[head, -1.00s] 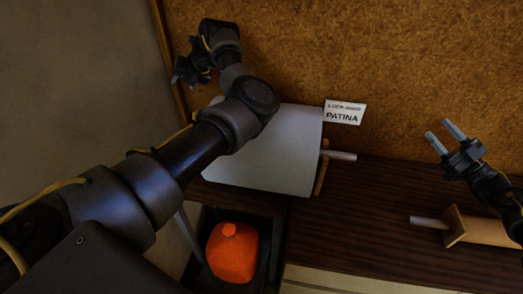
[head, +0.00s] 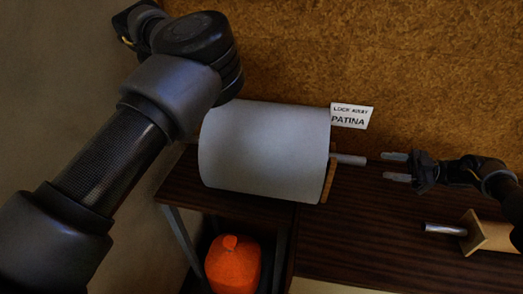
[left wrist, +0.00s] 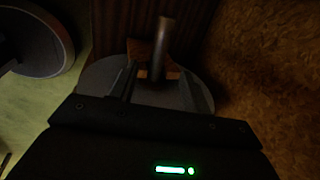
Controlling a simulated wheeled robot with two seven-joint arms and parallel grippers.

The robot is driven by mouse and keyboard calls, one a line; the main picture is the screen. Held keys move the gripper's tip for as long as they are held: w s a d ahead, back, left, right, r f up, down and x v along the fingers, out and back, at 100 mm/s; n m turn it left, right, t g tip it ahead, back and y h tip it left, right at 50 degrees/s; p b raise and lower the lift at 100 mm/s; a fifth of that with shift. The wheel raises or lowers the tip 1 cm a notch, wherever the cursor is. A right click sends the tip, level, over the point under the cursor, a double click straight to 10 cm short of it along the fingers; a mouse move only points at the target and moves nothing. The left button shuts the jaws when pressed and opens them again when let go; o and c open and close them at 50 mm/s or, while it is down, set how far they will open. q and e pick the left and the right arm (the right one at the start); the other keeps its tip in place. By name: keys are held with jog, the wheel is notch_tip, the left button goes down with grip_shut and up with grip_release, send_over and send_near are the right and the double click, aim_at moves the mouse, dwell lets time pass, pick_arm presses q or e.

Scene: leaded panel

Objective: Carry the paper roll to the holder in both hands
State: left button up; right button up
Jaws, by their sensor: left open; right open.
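The paper roll (head: 265,152) is a thick grey-white cylinder lying on the dark wooden top, with a wooden plate (head: 328,180) at its right end and a metal rod (head: 350,160) sticking out. My right gripper (head: 396,168) is open and points left, a short gap from the rod's tip. In the left wrist view, the rod's other end (left wrist: 162,45) stands between the open fingers of my left gripper (left wrist: 158,70); I cannot tell if they touch. In the head view my left arm hides most of its hand. At right, a wooden plate with a rod (head: 475,232) may be the holder.
An orange jug (head: 233,266) stands in an open compartment below the top. A white sign reading PATINA (head: 350,117) is on the brown rear board (head: 430,70). The dark top (head: 375,215) is clear between the roll and the right-hand wooden plate.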

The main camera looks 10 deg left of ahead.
aim_at(194, 137)
jog(key=shift+a, duration=0.1)
pick_arm(q)
jog(key=x, duration=1.1)
jog(key=shift+a, duration=0.15)
pick_arm(e)
jog(key=a, duration=1.1)
jog(key=shift+w, duration=0.1)
pick_arm(q)
jog(key=shift+r, duration=0.1)
jog(key=shift+c, duration=0.5)
pick_arm(e)
jog(key=shift+d, duration=0.1)
jog(key=shift+c, duration=0.4)
pick_arm(q)
grip_shut()
pick_arm(e)
grip_shut()
